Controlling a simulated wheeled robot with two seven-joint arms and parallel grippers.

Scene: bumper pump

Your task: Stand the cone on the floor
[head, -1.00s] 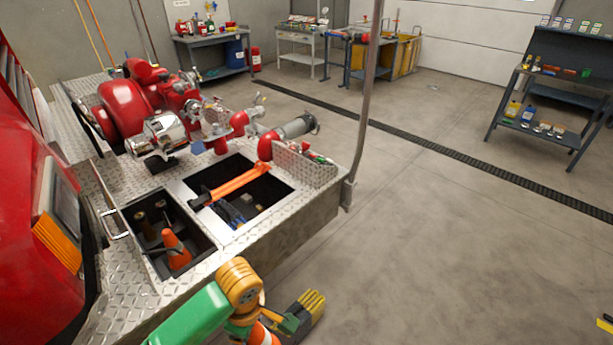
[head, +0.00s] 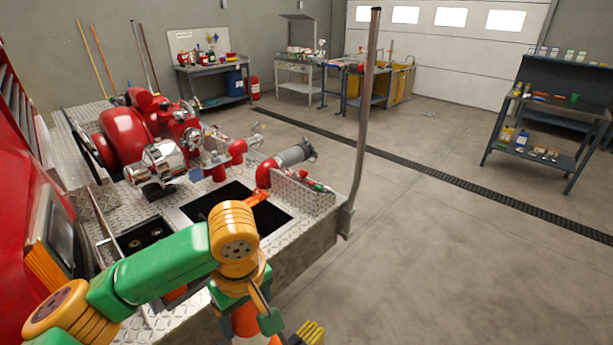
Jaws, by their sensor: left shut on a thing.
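My left gripper (head: 284,330) is at the bottom middle of the head view, in front of the truck deck's near edge. It is shut on an orange cone with a white band (head: 245,322). The cone shows beside the gripper below the wrist, and its lower part is cut off by the picture edge. I cannot see whether it touches the floor. The bare concrete floor (head: 420,260) lies to the right. My right gripper is not in view.
The diamond-plate truck deck (head: 312,200) has open compartments, partly hidden by my left arm. Another orange object (head: 176,293) shows in the near one. A metal post (head: 366,120) stands at the deck corner. A shelf bench (head: 535,150) is far right. Floor between is clear.

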